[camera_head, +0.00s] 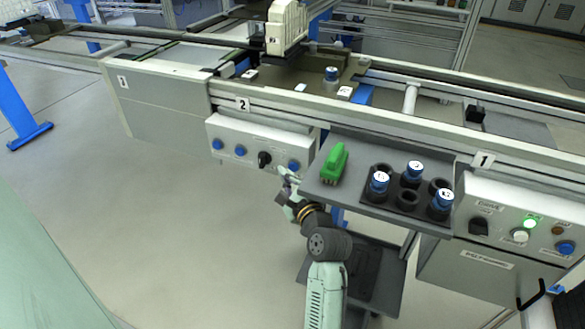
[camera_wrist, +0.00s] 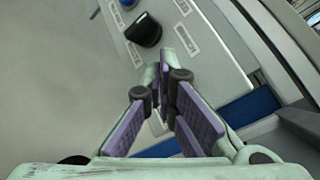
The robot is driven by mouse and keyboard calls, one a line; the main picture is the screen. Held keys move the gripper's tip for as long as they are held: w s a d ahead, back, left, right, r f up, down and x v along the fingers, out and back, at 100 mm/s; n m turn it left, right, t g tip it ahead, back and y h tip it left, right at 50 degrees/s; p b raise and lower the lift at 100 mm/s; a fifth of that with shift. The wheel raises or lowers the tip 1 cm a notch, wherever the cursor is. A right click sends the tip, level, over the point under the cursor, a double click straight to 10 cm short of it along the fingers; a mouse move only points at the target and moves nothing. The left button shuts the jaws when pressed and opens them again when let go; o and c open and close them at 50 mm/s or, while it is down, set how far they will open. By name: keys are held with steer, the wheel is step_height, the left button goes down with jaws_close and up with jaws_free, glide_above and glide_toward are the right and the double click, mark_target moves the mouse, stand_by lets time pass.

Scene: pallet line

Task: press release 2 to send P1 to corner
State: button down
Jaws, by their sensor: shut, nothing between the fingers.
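Control box 2 (camera_head: 228,132) hangs on the front of the line below the "2" plate (camera_head: 242,104). It carries blue buttons at left (camera_head: 217,144) and beside it (camera_head: 240,150), a black knob (camera_head: 264,159) and a blue button at right (camera_head: 294,166). Their labels are too small to read. My gripper (camera_head: 285,177) is shut and empty, close by the right blue button; contact cannot be told. In the wrist view my gripper (camera_wrist: 162,68) points at the panel, near the black knob (camera_wrist: 145,31); the right button is not visible there. No pallet marked P1 is readable.
A brown pallet (camera_head: 312,90) with a blue-capped part stands on the line behind box 2. Right of my gripper, a grey shelf (camera_head: 320,193) holds a green brush (camera_head: 334,164) and a black rack (camera_head: 407,199) with blue-capped parts. Control box 1 (camera_head: 490,190) is at far right.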

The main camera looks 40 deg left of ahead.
steer(key=shift+w+a, duration=0.15)
steer(key=shift+w, duration=0.25)
steer(key=shift+w+p, duration=0.3)
steer(key=shift+w, duration=0.2)
stand_by(0.5)
steer(key=shift+s, duration=0.1)
stand_by(0.4)
steer(key=shift+s+p, duration=0.5)
steer(key=shift+s, duration=0.3)
